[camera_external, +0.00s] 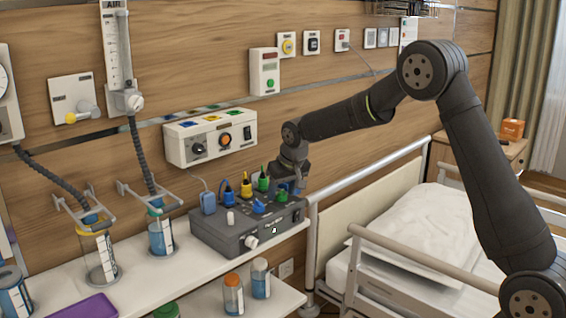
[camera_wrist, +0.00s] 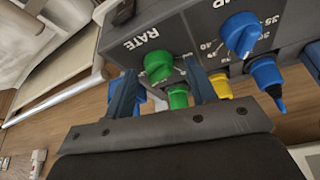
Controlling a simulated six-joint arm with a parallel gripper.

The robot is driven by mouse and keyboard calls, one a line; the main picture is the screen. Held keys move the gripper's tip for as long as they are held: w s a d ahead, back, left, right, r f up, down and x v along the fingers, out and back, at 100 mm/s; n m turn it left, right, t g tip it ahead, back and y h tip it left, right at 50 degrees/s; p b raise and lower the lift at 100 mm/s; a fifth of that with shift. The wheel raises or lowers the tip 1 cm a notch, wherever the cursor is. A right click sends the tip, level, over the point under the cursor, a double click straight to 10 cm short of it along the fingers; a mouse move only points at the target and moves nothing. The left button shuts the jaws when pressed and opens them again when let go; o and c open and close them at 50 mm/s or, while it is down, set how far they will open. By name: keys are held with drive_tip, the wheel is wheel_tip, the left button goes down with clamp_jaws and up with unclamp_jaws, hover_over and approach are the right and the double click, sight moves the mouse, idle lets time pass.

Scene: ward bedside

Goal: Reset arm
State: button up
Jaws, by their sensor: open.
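My gripper (camera_external: 289,184) is at the right rear of the dark grey device box (camera_external: 222,236) on the shelf, close to its top. In the wrist view its two blue fingers (camera_wrist: 160,90) are apart, with a green knob marked RATE (camera_wrist: 158,68) and a green plug (camera_wrist: 178,97) showing between them. I cannot tell whether the fingers touch anything. A blue knob (camera_wrist: 240,30), a yellow plug (camera_wrist: 220,86) and a blue plug (camera_wrist: 266,75) are to the right. My arm reaches in from the right, over the bed.
The bed rail (camera_external: 370,172) and pillow (camera_external: 410,230) are to the right. Jars (camera_external: 160,235) stand left on the shelf; two bottles (camera_external: 233,294) stand below. Room above the bed looks free.

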drive_tip(key=shift+n+g+y, duration=0.5)
drive_tip(key=shift+n+g, duration=0.1)
drive_tip(key=shift+n, duration=1.2)
drive_tip(key=shift+w+d+n+g+y, duration=0.1)
drive_tip(key=shift+n+g+y, duration=0.15)
drive_tip(key=shift+n, duration=0.6)
drive_tip(key=shift+w+n+g+y, duration=0.15)
drive_tip(key=shift+n+g, duration=0.1)
drive_tip(key=shift+n, duration=0.6)
drive_tip(key=shift+s, duration=0.1)
drive_tip(key=shift+s+m+t+h, duration=0.1)
drive_tip(key=shift+m+t+h, duration=0.35)
drive_tip(key=shift+m, duration=1.05)
drive_tip(key=shift+s+m+t+h, duration=0.1)
drive_tip(key=shift+m+t+h, duration=0.3)
drive_tip(key=shift+m, duration=1.1)
